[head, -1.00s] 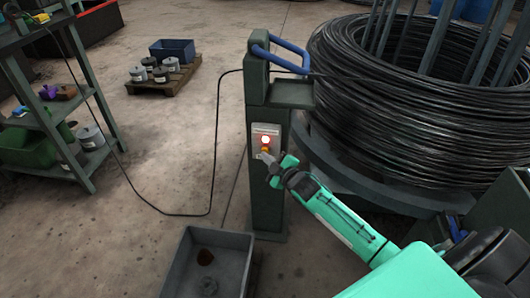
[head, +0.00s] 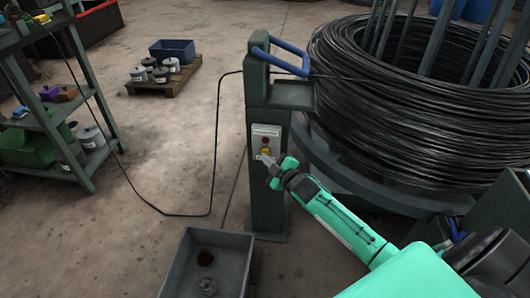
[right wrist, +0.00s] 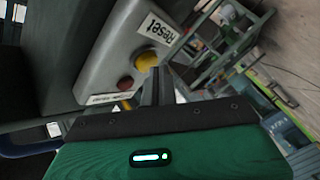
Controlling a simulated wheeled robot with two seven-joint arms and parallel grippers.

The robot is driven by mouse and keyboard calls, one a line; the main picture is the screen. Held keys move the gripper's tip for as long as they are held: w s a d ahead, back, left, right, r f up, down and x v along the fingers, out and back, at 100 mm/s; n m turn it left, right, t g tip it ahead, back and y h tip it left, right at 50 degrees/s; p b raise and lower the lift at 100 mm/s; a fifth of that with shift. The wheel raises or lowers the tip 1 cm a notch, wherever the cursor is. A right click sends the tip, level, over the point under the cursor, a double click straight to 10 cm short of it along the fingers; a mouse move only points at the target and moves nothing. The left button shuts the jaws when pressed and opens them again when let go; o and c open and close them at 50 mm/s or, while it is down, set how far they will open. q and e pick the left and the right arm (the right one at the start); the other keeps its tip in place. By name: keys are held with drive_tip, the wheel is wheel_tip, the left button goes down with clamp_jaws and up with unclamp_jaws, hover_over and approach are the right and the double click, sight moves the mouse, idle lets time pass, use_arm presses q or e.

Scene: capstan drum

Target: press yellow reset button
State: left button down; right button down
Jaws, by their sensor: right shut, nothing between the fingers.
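The yellow reset button (head: 265,151) is on a light grey control box (head: 260,137) fixed to the dark green post (head: 268,195). It also shows in the right wrist view (right wrist: 147,60), beside a label reading "Reset". A dark red button or lamp (head: 265,141) sits above it and is unlit. My right gripper (head: 263,158) is shut and empty, its fingertips just below and in front of the yellow button. In the right wrist view its fingers reach up close to the button; I cannot tell whether they touch it. My left gripper is not in view.
A large coil of black wire (head: 410,100) stands on a drum right of the post. A grey bin (head: 225,240) is on the floor at the front. A shelf (head: 45,125) stands at the left. A black cable runs from the post across the floor.

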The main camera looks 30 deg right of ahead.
drive_tip(key=shift+s+a, duration=0.35)
drive_tip(key=shift+s, duration=0.1)
drive_tip(key=shift+p, duration=0.3)
drive_tip(key=s+a+p, duration=0.1)
drive_tip(key=s, duration=0.1)
drive_tip(key=s+a+p, duration=0.1)
drive_tip(key=s+a, duration=0.1)
drive_tip(key=shift+p, duration=0.4)
idle(0.4)
